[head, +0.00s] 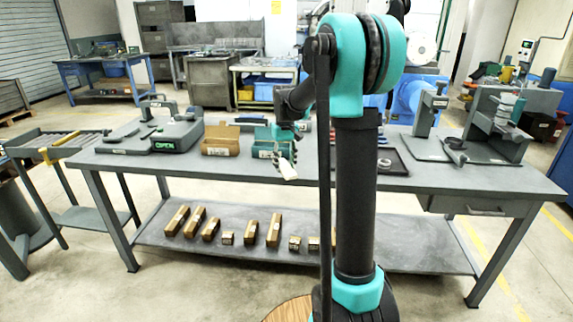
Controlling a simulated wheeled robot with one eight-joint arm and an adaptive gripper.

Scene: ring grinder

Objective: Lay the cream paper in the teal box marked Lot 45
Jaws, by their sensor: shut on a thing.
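The teal box (262,150) stands on the grey workbench near its middle, with a small white label on its front that is too small to read. My gripper (284,153) is in front of the box's right side and covers part of it. It is shut on a small pale piece, which I take to be the cream paper (288,171). The paper hangs tilted below the fingers, in front of the box's right front corner. Whether it touches the bench is unclear.
A brown box (219,147) stands left of the teal box. A grey device with a green OPEN display (164,146) is further left. A dark tray (391,161) lies to the right, partly behind my arm. A press-like fixture (500,125) stands at the right end.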

